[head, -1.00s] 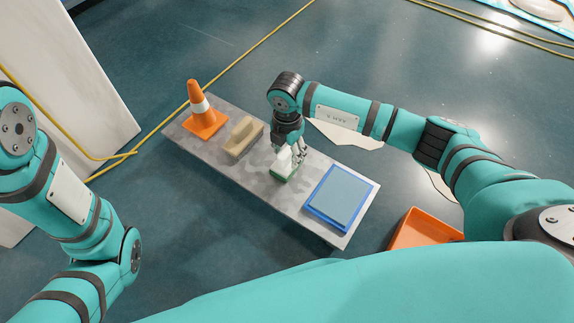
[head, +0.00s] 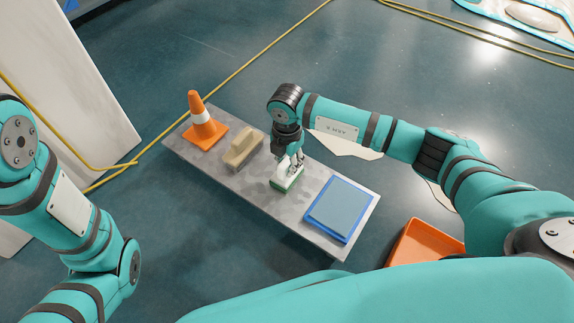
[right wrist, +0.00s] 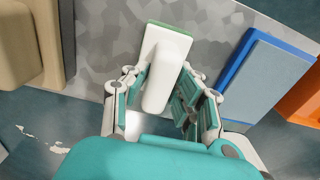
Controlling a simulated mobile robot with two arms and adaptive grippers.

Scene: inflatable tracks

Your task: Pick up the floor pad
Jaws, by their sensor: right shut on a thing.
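The floor pad, a white block with a raised handle on a green base (head: 287,178), rests on a grey speckled bench (head: 253,190). In the right wrist view the pad (right wrist: 167,48) lies between the fingers, its green edge at the far side. My right gripper (head: 290,164) is above the pad, shut on its white handle; the wrist view shows its fingers (right wrist: 160,92) on both sides of the handle. I cannot see a gap under the pad. My left arm shows at the left, but its gripper is out of view.
An orange cone (head: 204,125) and a beige block with a handle (head: 243,149) stand left of the pad. A blue flat pad (head: 340,208) lies to its right. An orange tray (head: 425,243) is on the floor. Yellow hoses (head: 240,72) cross the floor.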

